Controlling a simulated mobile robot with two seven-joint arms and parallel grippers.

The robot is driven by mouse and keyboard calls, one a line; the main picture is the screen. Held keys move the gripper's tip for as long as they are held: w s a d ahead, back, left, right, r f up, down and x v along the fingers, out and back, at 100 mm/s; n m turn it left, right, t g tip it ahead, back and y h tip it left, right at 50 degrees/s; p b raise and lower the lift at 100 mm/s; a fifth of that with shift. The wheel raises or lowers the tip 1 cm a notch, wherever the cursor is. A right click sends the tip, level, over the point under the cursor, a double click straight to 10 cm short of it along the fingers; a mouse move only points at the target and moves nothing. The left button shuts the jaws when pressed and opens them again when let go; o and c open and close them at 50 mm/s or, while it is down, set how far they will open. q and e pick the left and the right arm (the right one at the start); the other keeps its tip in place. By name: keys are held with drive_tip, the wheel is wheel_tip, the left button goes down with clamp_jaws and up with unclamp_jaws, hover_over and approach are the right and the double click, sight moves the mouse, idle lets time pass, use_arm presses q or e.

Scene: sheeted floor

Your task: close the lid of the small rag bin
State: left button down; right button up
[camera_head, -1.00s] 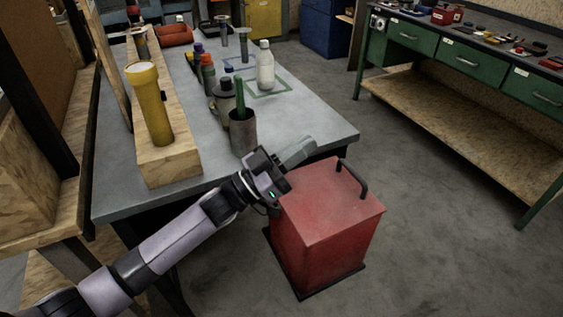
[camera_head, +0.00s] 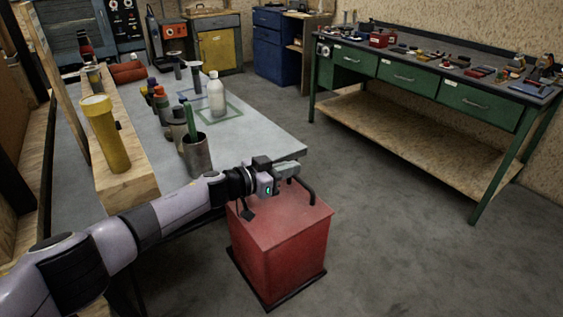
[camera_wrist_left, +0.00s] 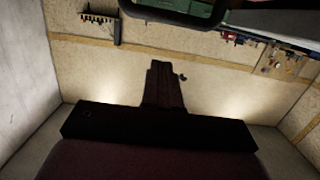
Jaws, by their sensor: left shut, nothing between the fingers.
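The small rag bin (camera_head: 290,252) is a red box on a dark base, standing on the floor at the table's corner in the head view. Its red lid (camera_head: 288,222) looks down flat on the box, with no gap that I can make out. A black bar handle (camera_head: 311,190) stands at the lid's far right edge. My left gripper (camera_head: 297,170) is shut and empty over the far edge of the lid, close to the handle. I cannot tell whether it touches. Its dark fingers (camera_wrist_left: 165,85) show in the left wrist view. My right gripper is out of view.
A green workbench (camera_head: 410,80) stands at the right. The floor between is clear.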

sight(294, 197)
use_arm(q)
drive_tip(key=shift+w+d+f+g+y+p, duration=0.1)
drive_tip(key=shift+w+d+f+g+y, duration=0.15)
drive_tip(key=shift+f, duration=0.25)
drive_tip(key=shift+w+d+f+g+y+p, duration=0.1)
drive_tip(key=shift+d+f+g+y+p, duration=0.1)
drive_tip(key=shift+f+y, duration=0.2)
drive_tip(key=shift+w+d+f+g+y+p, duration=0.15)
drive_tip(key=shift+d+f+y, duration=0.1)
drive_tip(key=shift+f, duration=0.3)
drive_tip(key=shift+s+f, duration=0.1)
drive_tip(key=shift+f, duration=0.05)
